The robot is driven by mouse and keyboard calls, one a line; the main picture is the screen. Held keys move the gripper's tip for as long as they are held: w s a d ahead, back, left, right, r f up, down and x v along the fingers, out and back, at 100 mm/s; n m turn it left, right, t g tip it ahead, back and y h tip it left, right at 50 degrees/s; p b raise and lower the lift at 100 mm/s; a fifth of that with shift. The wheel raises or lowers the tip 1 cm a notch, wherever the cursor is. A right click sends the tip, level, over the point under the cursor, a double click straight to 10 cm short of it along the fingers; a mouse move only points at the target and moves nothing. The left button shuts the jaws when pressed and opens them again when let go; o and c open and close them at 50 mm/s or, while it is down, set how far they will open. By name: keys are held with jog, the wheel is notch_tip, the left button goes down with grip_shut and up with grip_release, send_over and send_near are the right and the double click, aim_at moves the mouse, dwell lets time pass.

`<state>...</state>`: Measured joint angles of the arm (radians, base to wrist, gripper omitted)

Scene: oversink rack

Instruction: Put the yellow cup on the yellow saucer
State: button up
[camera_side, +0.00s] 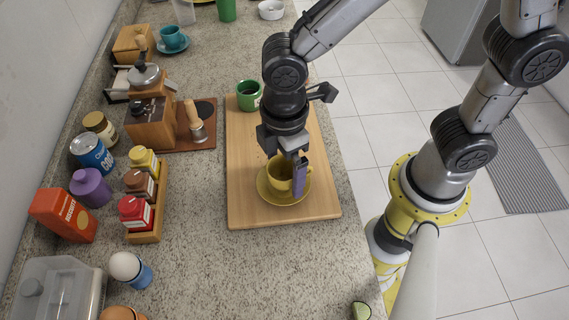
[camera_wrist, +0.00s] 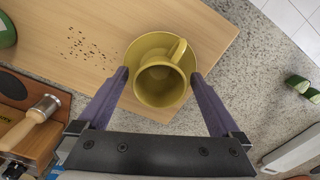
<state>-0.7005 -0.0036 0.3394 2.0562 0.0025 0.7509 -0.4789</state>
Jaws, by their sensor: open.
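The yellow cup (camera_side: 277,174) sits upright on the yellow saucer (camera_side: 272,196), near the front end of the wooden board. In the wrist view the cup (camera_wrist: 160,88) shows its mouth to the camera and its handle on the far side. The saucer (camera_wrist: 146,43) shows around and behind the cup. My gripper (camera_wrist: 159,74) is open, with one purple finger on each side of the cup and visible gaps between. In the side view one finger hides part of the cup's right side. Whether the cup rests fully flat is hard to tell.
The wooden board (camera_side: 240,150) also bears a green mug (camera_side: 248,95) at its far end and dark crumbs (camera_wrist: 88,47). Left of it stand a coffee grinder (camera_side: 150,122) and a jar rack (camera_side: 146,232).

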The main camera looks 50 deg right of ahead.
notch_tip(320, 180, up, 12)
jog(key=s+d+m+t, duration=0.2)
jog(key=d+m, duration=0.4)
jog(key=d, duration=0.4)
jog(key=s+d+r+m+t, duration=0.1)
jog(key=s+d+m+t, duration=0.2)
jog(key=s+d+m, duration=0.2)
jog(key=d+m, duration=0.2)
jog(key=d, duration=0.2)
jog(key=shift+d+r+t, duration=0.25)
jog(key=shift+d+t, duration=0.05)
jog(key=shift+d, duration=0.05)
